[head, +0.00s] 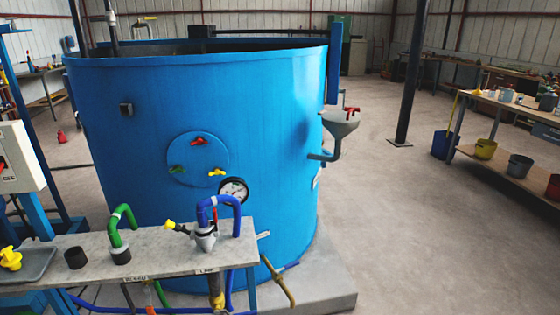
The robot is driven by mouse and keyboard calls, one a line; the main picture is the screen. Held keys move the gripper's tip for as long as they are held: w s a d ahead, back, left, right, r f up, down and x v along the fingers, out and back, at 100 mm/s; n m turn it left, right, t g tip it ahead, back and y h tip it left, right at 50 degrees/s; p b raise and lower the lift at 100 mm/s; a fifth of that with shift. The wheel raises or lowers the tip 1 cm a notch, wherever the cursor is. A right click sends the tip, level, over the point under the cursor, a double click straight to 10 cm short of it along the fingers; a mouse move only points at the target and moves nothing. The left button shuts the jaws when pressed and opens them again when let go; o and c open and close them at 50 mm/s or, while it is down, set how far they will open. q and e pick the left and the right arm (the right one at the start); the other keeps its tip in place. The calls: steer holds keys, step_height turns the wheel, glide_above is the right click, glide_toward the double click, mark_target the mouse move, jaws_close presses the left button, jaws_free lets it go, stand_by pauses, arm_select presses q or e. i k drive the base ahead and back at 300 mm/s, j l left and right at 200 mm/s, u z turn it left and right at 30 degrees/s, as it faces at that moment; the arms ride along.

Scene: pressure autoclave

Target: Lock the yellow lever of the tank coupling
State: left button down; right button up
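The big blue tank (140,130) stands in the middle of the head view. A grey metal coupling (205,239) sits on the narrow bench in front of it, with a blue hose (220,198) arching out of its top. A lever with a yellow tip (170,224) sticks out of the coupling's left side, slanting slightly up. A small red part shows upright beside the blue hose. Whether the lever is locked cannot be told at this size. A yellow handle (217,172) also shows on the round plate on the tank wall. Neither of my grippers is in view.
The bench (170,262) also holds a green hose (116,222) on a dark fitting, a black cup (75,258) and a grey tray (35,266) with a yellow part (10,258). A pressure gauge (234,190) is behind the coupling. Open floor lies to the right.

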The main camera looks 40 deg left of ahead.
mark_target(176, 226)
steer(key=u, duration=1.75)
